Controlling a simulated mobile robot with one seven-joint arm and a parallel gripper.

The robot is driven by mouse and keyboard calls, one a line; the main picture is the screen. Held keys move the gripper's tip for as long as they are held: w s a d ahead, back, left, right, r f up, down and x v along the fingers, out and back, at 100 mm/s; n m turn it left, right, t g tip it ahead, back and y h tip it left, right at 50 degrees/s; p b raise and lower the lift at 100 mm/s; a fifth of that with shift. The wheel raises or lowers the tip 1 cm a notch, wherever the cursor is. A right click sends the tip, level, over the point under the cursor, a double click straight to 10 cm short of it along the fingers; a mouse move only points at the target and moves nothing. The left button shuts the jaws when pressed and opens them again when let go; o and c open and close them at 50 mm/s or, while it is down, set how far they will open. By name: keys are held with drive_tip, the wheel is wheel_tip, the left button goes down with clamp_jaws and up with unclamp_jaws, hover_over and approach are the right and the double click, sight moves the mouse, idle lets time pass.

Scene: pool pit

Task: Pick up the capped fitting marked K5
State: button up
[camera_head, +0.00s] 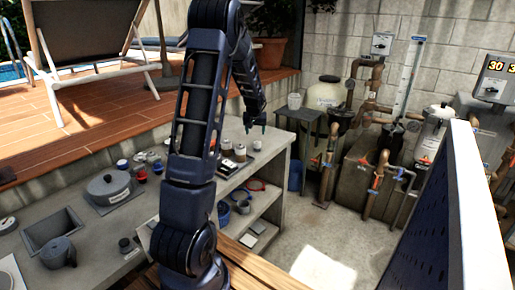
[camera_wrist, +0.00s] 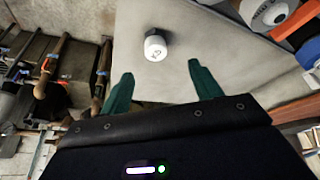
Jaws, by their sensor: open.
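A small white capped fitting (camera_wrist: 155,46) stands on a pale grey worktop in the wrist view. It has a dark part behind it and a dark mark on its white face, too small to read as K5. My gripper (camera_wrist: 160,70) is open, with its two green fingers spread below the fitting in the picture and nothing between them. In the head view my gripper (camera_head: 256,123) hangs above the far end of the counter (camera_head: 274,150). I cannot tell for sure which item there is the fitting.
Several small jars (camera_head: 240,153) stand on the counter near my arm. A lidded pot (camera_head: 109,187) and a sunken basin (camera_head: 54,230) are at the left. In the wrist view, an orange item (camera_wrist: 292,27) lies at the upper right. Pipes (camera_head: 375,180) stand beyond the floor.

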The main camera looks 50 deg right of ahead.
sight(257, 142)
drive_tip(key=x, duration=0.6)
drive_tip(key=shift+s+d, duration=0.25)
drive_tip(key=shift+d, duration=0.1)
drive_tip(key=shift+d+x, duration=0.15)
drive_tip(key=shift+x, duration=1.15)
drive_tip(key=shift+d+x, duration=0.2)
drive_tip(key=shift+x, duration=1.1)
drive_tip(key=shift+w+r, duration=0.1)
drive_tip(key=shift+r, duration=0.05)
drive_tip(key=c, duration=1.1)
